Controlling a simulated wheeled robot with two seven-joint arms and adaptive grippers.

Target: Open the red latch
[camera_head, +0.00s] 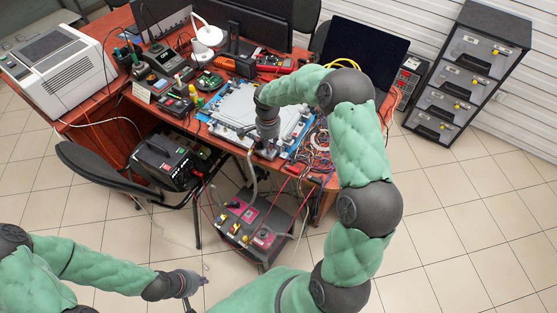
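I cannot single out a red latch for certain. A dark floor unit (240,238) stands in front of the desk, with pinkish-red panels (264,237) and small yellow parts on top. My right gripper (258,143) points down at the front edge of the white-and-blue plate (237,108) on the desk. A grey hose (251,170) hangs just below it; whether the gripper holds it is unclear. My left gripper (199,287) is low over the floor, left of and nearer than the floor unit, apart from it. The fingers of both grippers are too small to read.
A reddish desk (140,100) carries monitors, tools and a tangle of wires (318,142). A black chair (110,165) and a black box (160,163) stand to the left. A drawer cabinet (470,70) stands at the back right. Tiled floor (450,220) is clear at right.

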